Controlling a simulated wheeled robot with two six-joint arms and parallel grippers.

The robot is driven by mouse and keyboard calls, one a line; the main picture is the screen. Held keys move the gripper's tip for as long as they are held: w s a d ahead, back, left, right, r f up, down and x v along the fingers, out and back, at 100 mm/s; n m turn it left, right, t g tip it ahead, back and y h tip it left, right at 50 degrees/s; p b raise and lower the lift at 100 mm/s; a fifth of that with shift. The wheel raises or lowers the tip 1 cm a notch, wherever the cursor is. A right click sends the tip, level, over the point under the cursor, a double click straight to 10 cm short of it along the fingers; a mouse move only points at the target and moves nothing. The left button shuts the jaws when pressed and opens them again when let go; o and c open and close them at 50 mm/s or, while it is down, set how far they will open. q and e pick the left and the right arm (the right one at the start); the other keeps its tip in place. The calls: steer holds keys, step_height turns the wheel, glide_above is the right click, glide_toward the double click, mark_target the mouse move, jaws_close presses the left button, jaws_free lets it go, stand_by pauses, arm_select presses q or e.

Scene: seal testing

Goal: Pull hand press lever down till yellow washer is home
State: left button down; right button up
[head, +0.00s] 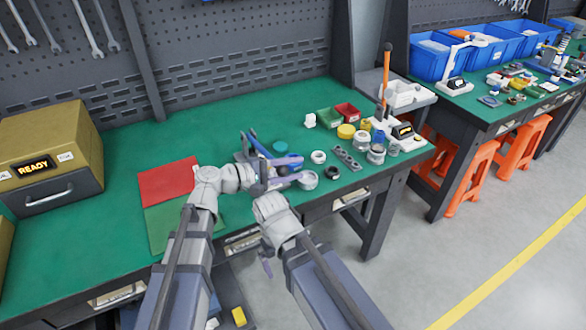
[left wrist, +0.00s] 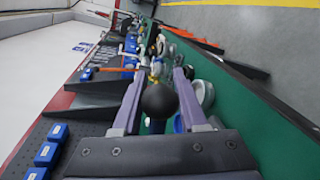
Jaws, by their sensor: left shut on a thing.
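My left gripper (head: 287,171) reaches right over the green bench. In the left wrist view a dark round knob (left wrist: 160,99) sits between the fingers of my left gripper (left wrist: 158,85). I take it for the press lever's knob; the rest of the lever is hidden there. In the head view a blue bar (head: 251,141) shows behind the gripper; how it joins the knob is unclear. A yellow round part (head: 346,131) lies farther right; I cannot tell whether it is the washer. My right gripper (head: 267,267) hangs low before the bench edge, mostly hidden by its wrist.
White and grey rings, a grey holed plate (head: 346,158) and green and red bins (head: 346,111) crowd the bench's right end. An orange upright lever (head: 386,80) stands behind. A red mat (head: 167,182) and drawer box (head: 52,155) are left. The bench's back middle is clear.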

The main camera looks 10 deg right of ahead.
arm_select(q)
steer(key=shift+c, duration=2.2)
jaws_free()
steer(key=p+v, duration=0.1)
steer(key=v, duration=0.6)
steer(key=shift+a, duration=0.4)
steer(key=shift+d, duration=0.15)
steer(key=r+x, duration=0.1)
steer(key=x, duration=0.6)
steer(key=shift+d+f+b, duration=0.25)
steer(key=shift+f+b, duration=0.05)
